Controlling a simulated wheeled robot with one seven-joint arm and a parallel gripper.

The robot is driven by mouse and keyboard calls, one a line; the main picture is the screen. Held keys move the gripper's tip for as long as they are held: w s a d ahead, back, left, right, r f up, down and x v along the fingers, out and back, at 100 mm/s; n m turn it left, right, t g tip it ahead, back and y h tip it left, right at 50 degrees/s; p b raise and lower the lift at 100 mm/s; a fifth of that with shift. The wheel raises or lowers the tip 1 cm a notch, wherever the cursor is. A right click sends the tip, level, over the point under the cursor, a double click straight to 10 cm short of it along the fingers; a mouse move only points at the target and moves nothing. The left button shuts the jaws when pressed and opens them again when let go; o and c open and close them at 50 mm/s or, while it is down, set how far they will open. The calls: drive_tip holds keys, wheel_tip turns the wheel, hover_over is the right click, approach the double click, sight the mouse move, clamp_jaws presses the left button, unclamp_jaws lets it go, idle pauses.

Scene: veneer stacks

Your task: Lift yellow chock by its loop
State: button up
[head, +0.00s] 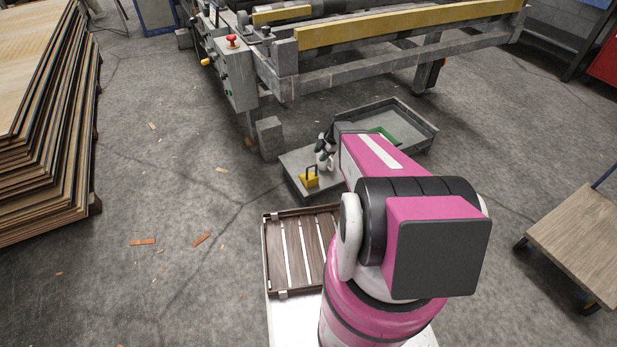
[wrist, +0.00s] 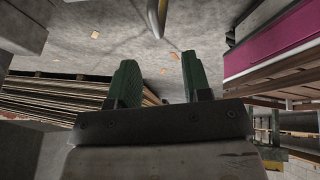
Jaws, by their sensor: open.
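The yellow chock (head: 309,181) sits on a low grey platform (head: 292,160) in the head view, with its dark loop standing up on top. My gripper (wrist: 157,80) shows in the wrist view with two green ridged fingers apart and nothing between them. In the head view the end of my arm is just right of and behind the chock, apart from the loop as far as I can tell. The wrist view does not clearly show the chock; a narrow grey and yellowish piece (wrist: 157,15) at its top edge cannot be identified.
A grey tray (head: 432,131) with a green item (head: 382,134) lies behind my arm. A machine frame (head: 390,66) stands at the back. Veneer stacks (head: 40,95) are at left, a wooden cart (head: 580,232) at right. Floor at left is mostly clear.

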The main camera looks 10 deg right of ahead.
sight(310, 166)
drive_tip(key=x, duration=0.4)
drive_tip(key=shift+a+f, duration=0.1)
drive_tip(key=shift+f, duration=0.2)
drive_tip(key=shift+a+x, duration=0.15)
drive_tip(key=shift+x, duration=1.15)
drive_tip(key=shift+a+x, duration=0.15)
drive_tip(key=shift+x, duration=1.2)
drive_tip(key=shift+w+r, duration=0.15)
drive_tip(key=shift+c, duration=0.3)
